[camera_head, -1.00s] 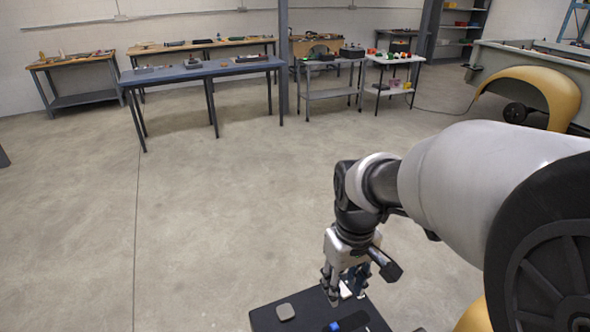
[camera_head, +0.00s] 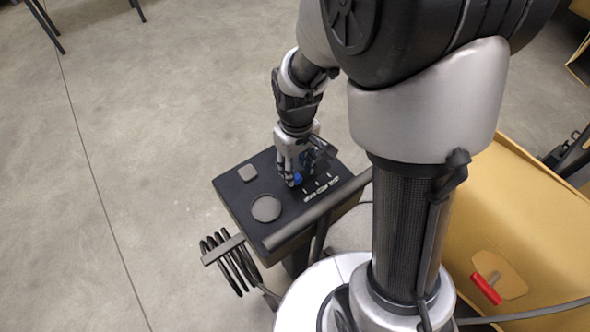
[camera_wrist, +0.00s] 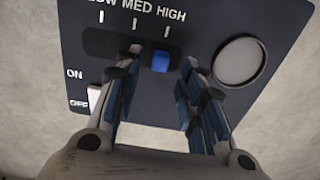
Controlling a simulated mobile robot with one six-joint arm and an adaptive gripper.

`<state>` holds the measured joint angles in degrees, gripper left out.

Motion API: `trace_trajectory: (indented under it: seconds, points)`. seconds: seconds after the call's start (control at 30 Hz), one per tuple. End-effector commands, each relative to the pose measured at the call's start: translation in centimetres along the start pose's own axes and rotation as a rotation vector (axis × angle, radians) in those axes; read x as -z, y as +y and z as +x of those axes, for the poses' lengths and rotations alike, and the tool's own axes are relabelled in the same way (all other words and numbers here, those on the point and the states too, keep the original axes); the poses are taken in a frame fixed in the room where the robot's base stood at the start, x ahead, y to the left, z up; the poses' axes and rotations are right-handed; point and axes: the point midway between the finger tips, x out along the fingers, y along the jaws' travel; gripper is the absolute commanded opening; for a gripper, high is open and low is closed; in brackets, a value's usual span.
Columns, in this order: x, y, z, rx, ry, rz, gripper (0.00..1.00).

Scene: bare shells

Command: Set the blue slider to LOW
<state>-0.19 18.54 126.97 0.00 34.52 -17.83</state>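The black control panel (camera_head: 230,195) has a slot with a small blue slider (camera_wrist: 160,62) in it. In the wrist view the slider is below the HIGH mark, at the right of the LOW, MED, HIGH scale; LOW is partly cut off at the top edge. My gripper (camera_wrist: 161,61) is open, with one finger on each side of the slider. Gaps show between the slider and both fingers. In the head view my gripper (camera_head: 291,183) is down at the panel beside the blue slider (camera_head: 298,178), partly hiding it.
The panel also carries a round grey disc (camera_wrist: 239,61) right of the slot and a white ON/OFF switch (camera_wrist: 94,97) at the left. Black coils (camera_head: 238,262) hang from a bar at its side. A yellow shell (camera_head: 540,220) with a red handle (camera_head: 487,289) stands right.

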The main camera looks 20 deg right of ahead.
Motion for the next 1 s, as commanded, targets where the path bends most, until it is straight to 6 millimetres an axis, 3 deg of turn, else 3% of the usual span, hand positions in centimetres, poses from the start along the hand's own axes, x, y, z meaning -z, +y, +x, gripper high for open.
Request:
trace_trajectory:
  seconds: [0.2,0.53,1.0]
  points:
    - [0.0,0.0,2.2,0.0,0.001,0.0,0.37]
    - [0.1,0.0,2.4,-0.001,0.002,0.0,0.37]
    - [0.1,0.0,2.3,-0.001,0.002,0.0,0.05]
